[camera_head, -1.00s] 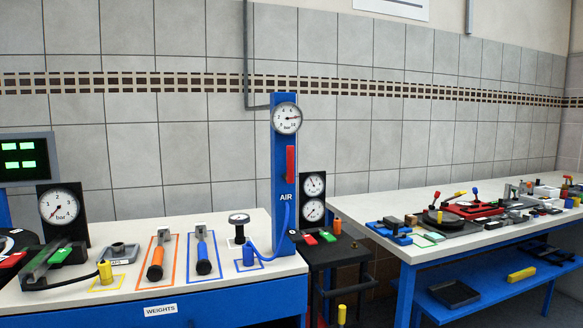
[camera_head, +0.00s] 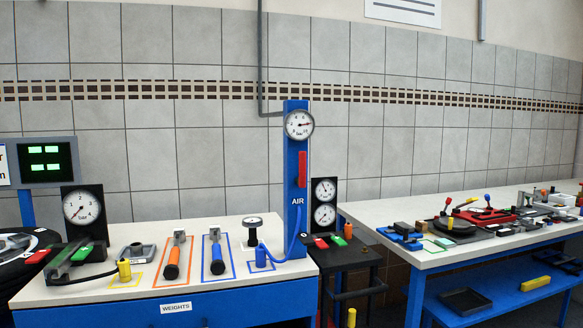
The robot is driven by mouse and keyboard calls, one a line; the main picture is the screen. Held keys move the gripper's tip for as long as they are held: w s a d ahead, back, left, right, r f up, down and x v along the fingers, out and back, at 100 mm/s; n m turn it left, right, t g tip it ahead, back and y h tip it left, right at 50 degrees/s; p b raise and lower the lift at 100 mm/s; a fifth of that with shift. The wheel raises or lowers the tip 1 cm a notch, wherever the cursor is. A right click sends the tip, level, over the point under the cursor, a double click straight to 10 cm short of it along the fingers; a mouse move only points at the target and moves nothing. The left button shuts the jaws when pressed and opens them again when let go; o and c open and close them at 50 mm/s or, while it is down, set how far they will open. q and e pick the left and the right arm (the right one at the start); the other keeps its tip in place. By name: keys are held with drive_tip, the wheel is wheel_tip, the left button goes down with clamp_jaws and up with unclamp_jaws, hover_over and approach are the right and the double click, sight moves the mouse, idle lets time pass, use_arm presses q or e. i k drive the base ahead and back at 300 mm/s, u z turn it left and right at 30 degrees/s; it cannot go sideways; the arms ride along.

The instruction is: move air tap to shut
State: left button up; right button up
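The air tap's red lever (camera_head: 302,169) stands upright on the front of the blue air column (camera_head: 295,225), just above the white "AIR" label. A round gauge (camera_head: 299,125) sits at the top of the column. A blue hose (camera_head: 290,248) runs from the column's lower part to a blue cylinder (camera_head: 260,256) on the table. Neither of my grippers shows in the view.
The white table (camera_head: 110,292) holds an orange-handled tool (camera_head: 172,262), a blue-handled tool (camera_head: 217,258) and a dial gauge (camera_head: 82,207). A dark stand with two gauges (camera_head: 324,204) is right of the column. A second cluttered bench (camera_head: 400,217) stands further right.

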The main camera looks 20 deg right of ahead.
sight(301, 180)
drive_tip(key=u, duration=0.5)
drive_tip(key=k, duration=1.15)
drive_tip(key=z, duration=0.55)
drive_tip(key=i, duration=1.45)
drive_tip(key=u, duration=0.3)
